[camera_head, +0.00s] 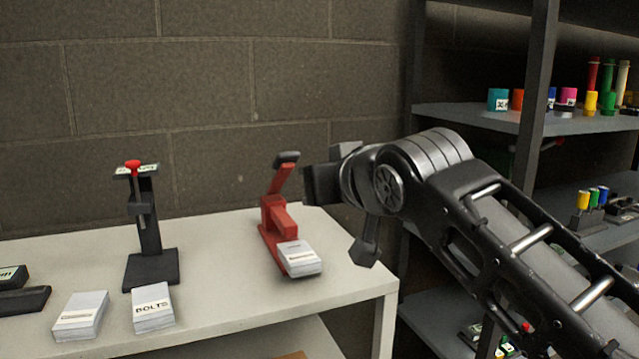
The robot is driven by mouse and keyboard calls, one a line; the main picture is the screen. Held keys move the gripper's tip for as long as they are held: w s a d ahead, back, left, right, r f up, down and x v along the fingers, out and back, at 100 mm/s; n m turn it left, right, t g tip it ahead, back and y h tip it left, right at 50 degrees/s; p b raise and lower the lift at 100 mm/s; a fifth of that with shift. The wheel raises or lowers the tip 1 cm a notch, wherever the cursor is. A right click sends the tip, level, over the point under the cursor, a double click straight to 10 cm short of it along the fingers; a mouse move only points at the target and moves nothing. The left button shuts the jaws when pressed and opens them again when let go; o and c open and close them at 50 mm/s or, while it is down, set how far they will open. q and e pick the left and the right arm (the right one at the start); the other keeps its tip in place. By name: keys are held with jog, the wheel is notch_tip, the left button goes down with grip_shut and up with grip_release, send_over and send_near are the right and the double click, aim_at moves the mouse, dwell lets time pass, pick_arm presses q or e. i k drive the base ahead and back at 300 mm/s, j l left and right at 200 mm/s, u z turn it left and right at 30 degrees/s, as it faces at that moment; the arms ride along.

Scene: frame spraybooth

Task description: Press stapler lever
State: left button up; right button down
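The red stapler (272,219) stands near the right end of the table, with a white labelled stack (300,256) at its front end. Its lever (281,179) is raised, tilts up to the right and ends in a black handle (287,158). My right gripper (316,185) comes in from the right, and its dark end is just right of the lever, a little below the handle. I cannot tell whether it touches the lever. The fingers are seen edge-on, so their opening is hidden. My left gripper is not in view.
The pale table (220,243) has clear room left of the stapler. A black press stand (149,222) with a red knob is farther left, with white boxes (81,315) in front. A brick wall (220,100) is behind. A dark shelf (460,118) with coloured items is at right.

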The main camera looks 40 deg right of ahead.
aim_at(285, 162)
jog(key=k+j, duration=0.25)
jog(key=k, duration=0.2)
jog(key=k+j, duration=0.25)
jog(key=k, duration=0.25)
